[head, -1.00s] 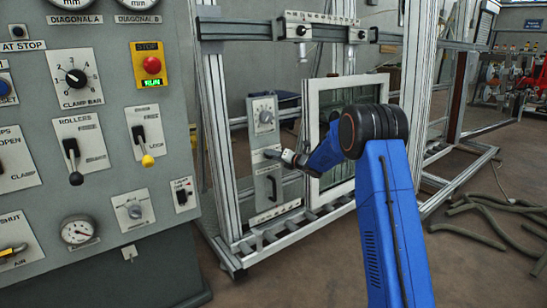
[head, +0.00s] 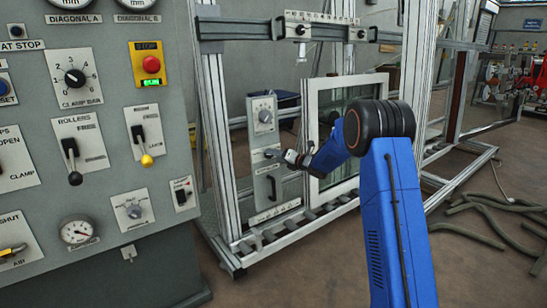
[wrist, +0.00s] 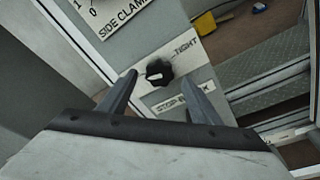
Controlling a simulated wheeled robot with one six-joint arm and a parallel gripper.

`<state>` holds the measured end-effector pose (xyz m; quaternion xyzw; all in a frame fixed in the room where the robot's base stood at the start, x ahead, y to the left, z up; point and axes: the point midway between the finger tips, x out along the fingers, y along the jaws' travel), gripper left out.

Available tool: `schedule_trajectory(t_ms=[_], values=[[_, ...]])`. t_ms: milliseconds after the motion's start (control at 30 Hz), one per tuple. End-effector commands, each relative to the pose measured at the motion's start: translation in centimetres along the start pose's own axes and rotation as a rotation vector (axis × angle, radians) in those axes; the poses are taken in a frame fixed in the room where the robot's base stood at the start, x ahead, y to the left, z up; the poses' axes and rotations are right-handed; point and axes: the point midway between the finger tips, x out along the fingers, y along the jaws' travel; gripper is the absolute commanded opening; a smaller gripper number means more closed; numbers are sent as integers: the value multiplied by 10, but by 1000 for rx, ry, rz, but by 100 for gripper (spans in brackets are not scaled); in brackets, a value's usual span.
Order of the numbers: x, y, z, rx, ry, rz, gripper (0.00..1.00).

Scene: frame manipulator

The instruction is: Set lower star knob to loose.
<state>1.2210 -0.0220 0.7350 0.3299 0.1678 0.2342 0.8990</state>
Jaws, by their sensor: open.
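The black star knob (wrist: 159,72) sits on a light grey plate in the wrist view, with the word TIGHT to its upper right and a partly covered STOP label below it. My gripper (wrist: 159,79) is open, with one finger on each side of the knob and gaps showing beside it. I cannot tell how deep the fingertips reach.
A side clamp dial (head: 265,115) is higher on the same panel, and a dark handle (head: 272,187) is below. A white window frame (head: 346,92) stands close on the right. The grey control console (head: 110,215) fills the left.

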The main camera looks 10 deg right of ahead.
Motion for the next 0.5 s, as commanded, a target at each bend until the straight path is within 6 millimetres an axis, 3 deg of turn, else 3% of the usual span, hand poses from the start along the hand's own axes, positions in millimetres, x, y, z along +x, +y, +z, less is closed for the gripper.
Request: schedule_trajectory(t_ms=[500], values=[[-104, -1, 1, 0, -1, -2, 58]])
